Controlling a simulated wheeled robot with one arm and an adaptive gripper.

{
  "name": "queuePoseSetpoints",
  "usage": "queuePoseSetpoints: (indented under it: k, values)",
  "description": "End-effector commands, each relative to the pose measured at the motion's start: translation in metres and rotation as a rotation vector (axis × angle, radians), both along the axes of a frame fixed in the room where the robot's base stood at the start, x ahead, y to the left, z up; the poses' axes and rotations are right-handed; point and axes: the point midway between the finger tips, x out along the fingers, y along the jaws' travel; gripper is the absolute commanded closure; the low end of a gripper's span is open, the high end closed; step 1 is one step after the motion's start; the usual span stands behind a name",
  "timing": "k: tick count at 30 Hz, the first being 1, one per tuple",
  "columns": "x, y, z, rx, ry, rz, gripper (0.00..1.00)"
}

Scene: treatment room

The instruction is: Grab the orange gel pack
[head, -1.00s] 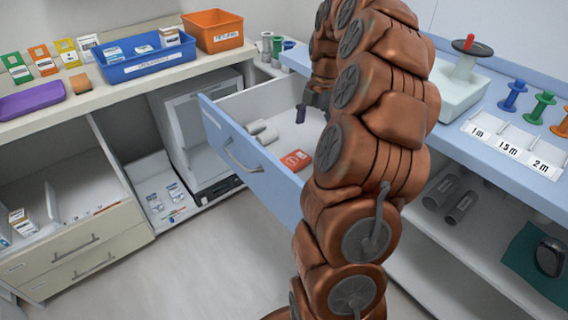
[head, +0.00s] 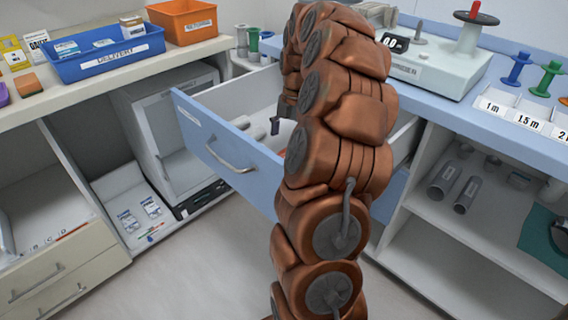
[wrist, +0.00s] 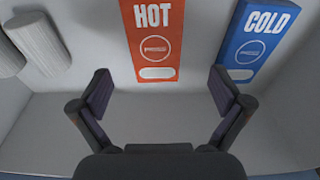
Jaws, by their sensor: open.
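The orange gel pack (wrist: 154,42), marked HOT, lies flat on the floor of the open drawer, at the top middle of the wrist view. My gripper (wrist: 163,90) is open and empty, its two fingers apart on either side just below the pack's near end in the picture. In the head view a dark finger of my gripper (head: 274,126) shows inside the drawer (head: 225,148).
A blue pack (wrist: 258,36) marked COLD lies right of the orange one, close to the right finger. White rolls (wrist: 39,43) lie at the left. The drawer's front and walls surround my gripper. A blue delivery bin (head: 108,62) stands on the left counter.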

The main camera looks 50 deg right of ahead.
Motion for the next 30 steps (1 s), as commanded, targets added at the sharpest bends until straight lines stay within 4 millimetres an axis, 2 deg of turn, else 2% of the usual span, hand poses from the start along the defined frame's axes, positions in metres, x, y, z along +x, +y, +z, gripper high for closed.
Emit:
queuePoseSetpoints:
  k: [8, 15, 23, 25, 30]
  values:
    - [0.002, 0.002, -0.021, -0.003, -0.001, -0.003, 0.0]
    - [0.004, 0.007, -0.053, -0.001, 0.0, -0.005, 0.0]
    - [0.004, 0.008, -0.057, -0.003, -0.002, -0.005, 0.0]
    - [0.005, 0.008, -0.057, -0.003, -0.003, -0.006, 0.04]
    - [0.005, 0.008, -0.057, -0.003, -0.002, -0.004, 0.22]
